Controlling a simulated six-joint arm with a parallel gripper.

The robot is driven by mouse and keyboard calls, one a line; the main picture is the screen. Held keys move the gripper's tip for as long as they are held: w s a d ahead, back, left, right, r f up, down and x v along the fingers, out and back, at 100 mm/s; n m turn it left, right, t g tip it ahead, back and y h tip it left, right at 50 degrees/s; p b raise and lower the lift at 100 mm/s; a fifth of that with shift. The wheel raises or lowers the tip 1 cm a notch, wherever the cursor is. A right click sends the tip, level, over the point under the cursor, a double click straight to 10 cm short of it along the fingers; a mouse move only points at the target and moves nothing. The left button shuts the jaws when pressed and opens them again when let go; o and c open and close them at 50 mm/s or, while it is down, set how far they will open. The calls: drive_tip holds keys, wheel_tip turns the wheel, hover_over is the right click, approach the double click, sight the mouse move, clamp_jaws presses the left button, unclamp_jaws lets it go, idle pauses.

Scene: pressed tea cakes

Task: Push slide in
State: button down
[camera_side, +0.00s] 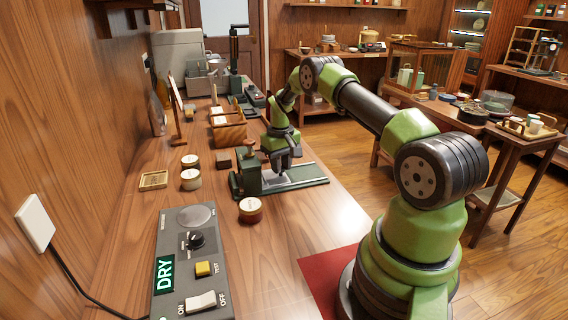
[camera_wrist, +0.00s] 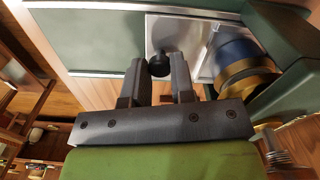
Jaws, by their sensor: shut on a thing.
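A green press (camera_side: 252,175) stands on the wooden bench in the side view, with a long green bed (camera_side: 305,178) running to the right. The pale metal slide (camera_side: 273,178) lies on this bed; it also shows in the wrist view (camera_wrist: 196,38). A round black knob (camera_wrist: 159,66) on the slide sits between my fingertips. My gripper (camera_side: 281,174) points down over the slide and is shut on the knob; it shows in the wrist view too (camera_wrist: 160,78). In the wrist view a blue and gold cylinder (camera_wrist: 240,65) stands right of my fingers.
A red-brown lidded tin (camera_side: 250,210) stands just in front of the press. Pale tins (camera_side: 191,178) and a small wooden tray (camera_side: 153,180) are to the left. A control box (camera_side: 190,262) reading DRY is nearest.

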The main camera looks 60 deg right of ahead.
drive_tip(key=c, duration=1)
unclamp_jaws()
drive_tip(key=shift+w+a, duration=0.15)
drive_tip(key=shift+w, duration=0.05)
drive_tip(key=shift+o, duration=0.2)
wheel_tip(320, 180, up, 10)
drive_tip(key=s+a+r+n+t, duration=0.1)
drive_tip(key=s+a+r+t, duration=0.2)
drive_tip(key=a+r, duration=1.35)
drive_tip(key=s+a+r+t+y, duration=0.1)
drive_tip(key=s+a+t, duration=0.1)
drive_tip(key=s+a, duration=0.4)
drive_tip(key=s+a+n+t+y, duration=0.1)
drive_tip(key=s+a+t, duration=0.1)
drive_tip(key=s+a, duration=0.4)
drive_tip(key=s, duration=0.5)
drive_tip(key=shift+r, duration=0.35)
